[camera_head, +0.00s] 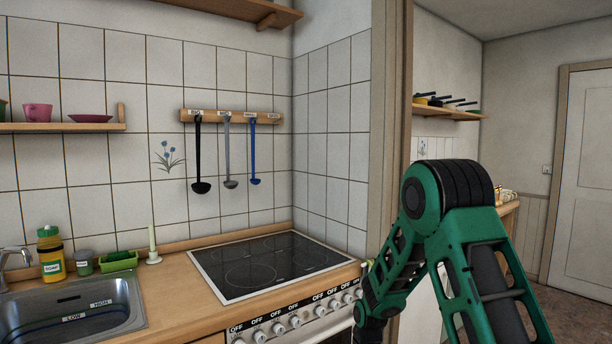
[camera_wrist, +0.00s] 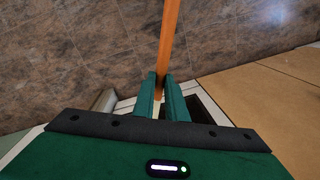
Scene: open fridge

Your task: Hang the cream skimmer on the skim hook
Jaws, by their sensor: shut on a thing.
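A wooden hook rail (camera_head: 240,117) is fixed to the tiled wall above the hob. A black ladle (camera_head: 198,155), a grey ladle (camera_head: 228,150) and a blue ladle (camera_head: 253,150) hang from it under small labels. The right end of the rail has a label (camera_head: 272,115) with nothing hanging below; the label text is too small to read surely. In the wrist view my gripper (camera_wrist: 162,80) is shut on a long orange-tan rod (camera_wrist: 170,35), which runs out past the top edge. I cannot tell whether this is the skimmer's handle; no skimmer head shows.
The black hob (camera_head: 270,262) sits in the counter below the rail, with knobs along its front. A sink (camera_head: 75,312), a soap bottle (camera_head: 51,254) and a candle (camera_head: 153,245) are at the left. A door frame (camera_head: 388,120) stands right of the wall corner.

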